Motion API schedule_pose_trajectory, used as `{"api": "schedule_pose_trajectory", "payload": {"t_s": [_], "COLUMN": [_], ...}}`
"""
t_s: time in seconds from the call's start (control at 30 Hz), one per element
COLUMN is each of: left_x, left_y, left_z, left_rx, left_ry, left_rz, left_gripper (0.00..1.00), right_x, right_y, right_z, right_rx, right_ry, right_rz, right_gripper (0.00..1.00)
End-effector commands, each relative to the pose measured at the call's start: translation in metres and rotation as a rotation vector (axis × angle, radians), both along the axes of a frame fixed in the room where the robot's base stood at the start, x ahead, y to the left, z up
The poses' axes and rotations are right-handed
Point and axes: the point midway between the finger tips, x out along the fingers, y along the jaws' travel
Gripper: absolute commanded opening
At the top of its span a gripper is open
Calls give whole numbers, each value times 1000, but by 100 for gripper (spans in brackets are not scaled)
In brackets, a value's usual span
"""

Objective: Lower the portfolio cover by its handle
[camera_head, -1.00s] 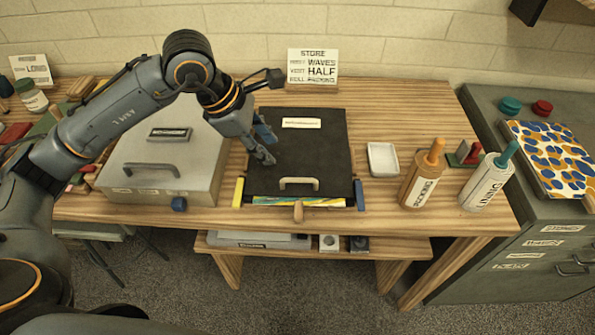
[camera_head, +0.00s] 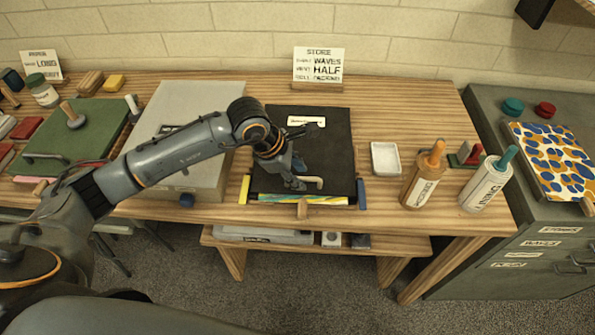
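The black portfolio cover (camera_head: 333,135) lies over the portfolio in the middle of the table, with a white label on it. A strip of marbled sheet (camera_head: 330,199) shows along its front edge; I cannot tell how far the cover is raised. Its pale handle (camera_head: 317,181) sits near the front edge. My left gripper (camera_head: 297,184) is at the left end of the handle and partly hides it. Its fingers overlap in this view, so I cannot tell whether they are open or closed on the handle. My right gripper is not in view.
A grey lidded box (camera_head: 205,95) stands left of the portfolio, partly behind my arm. Yellow (camera_head: 244,189) and blue (camera_head: 361,192) blocks flank the portfolio. A white dish (camera_head: 385,158) and two bottles, brown (camera_head: 420,182) and white (camera_head: 485,186), stand to the right.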

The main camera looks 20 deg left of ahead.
Motion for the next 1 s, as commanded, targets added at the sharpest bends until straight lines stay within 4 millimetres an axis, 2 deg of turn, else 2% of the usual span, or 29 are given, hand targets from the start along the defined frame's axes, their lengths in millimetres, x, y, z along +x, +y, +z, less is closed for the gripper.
{"api": "schedule_pose_trajectory", "payload": {"t_s": [0.1,0.27,0.57,0.8,1.0], "left_x": [0,0,1,12,13], "left_y": [0,0,0,4,4], "left_z": [0,0,2,38,49], "left_rx": [0,0,-1,-9,-23], "left_ry": [0,0,-1,27,75], "left_rz": [0,0,0,3,1], "left_gripper": [33,0,0,0,0], "right_x": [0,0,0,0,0], "right_y": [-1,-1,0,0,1], "right_z": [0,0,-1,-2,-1], "right_rx": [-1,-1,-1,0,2], "right_ry": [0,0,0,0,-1], "right_rz": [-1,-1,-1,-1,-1], "right_gripper": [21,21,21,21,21]}}
